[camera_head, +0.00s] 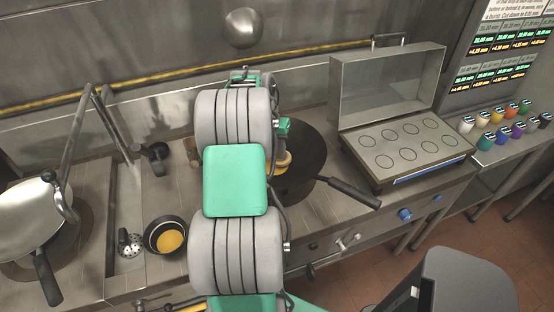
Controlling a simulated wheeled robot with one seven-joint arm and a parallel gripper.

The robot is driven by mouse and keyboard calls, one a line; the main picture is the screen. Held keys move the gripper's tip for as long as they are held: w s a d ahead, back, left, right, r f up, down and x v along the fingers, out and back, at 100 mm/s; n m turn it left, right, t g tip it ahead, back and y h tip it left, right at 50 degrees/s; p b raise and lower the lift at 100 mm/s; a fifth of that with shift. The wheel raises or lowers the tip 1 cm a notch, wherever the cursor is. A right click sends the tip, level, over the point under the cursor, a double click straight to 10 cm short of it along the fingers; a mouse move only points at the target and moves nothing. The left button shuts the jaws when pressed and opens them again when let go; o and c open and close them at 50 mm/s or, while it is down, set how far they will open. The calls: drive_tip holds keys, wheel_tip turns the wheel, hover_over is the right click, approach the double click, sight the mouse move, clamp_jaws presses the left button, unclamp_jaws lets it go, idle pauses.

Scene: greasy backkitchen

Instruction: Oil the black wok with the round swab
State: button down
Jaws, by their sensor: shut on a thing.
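The black wok (305,170) sits on the counter right of centre, its dark handle pointing to the lower right. My arm covers its left part. The round swab (284,160) shows as a small tan-yellow head just right of my arm, inside the wok's outline; I cannot tell whether it touches the surface. My gripper (283,141) is mostly hidden behind my arm, above the swab, and is shut on it. A small black bowl (152,228) with yellow oil (170,241) stands left of my arm.
A pale metal pan (28,209) with a black handle sits at the left. A perforated ladle (129,243) lies beside the oil bowl. An open metal case (405,150) stands right of the wok. Several coloured cups (502,134) line the right shelf.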

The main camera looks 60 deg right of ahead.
drive_tip(key=shift+w, duration=0.1)
drive_tip(key=shift+w+d+p, duration=0.2)
drive_tip(key=shift+w+d, duration=0.05)
drive_tip(key=shift+w, duration=0.45)
drive_tip(key=shift+w+d+p, duration=0.2)
drive_tip(key=shift+w, duration=0.45)
drive_tip(key=shift+w+a+r, duration=0.2)
drive_tip(key=shift+w+a, duration=0.85)
drive_tip(key=shift+w, duration=0.05)
drive_tip(key=shift+s+a+b, duration=0.2)
drive_tip(key=shift+a+b, duration=0.15)
drive_tip(key=shift+a, duration=0.4)
drive_tip(key=shift+s+a+b, duration=0.15)
drive_tip(key=shift+a+b, duration=0.15)
drive_tip(key=shift+a, duration=0.45)
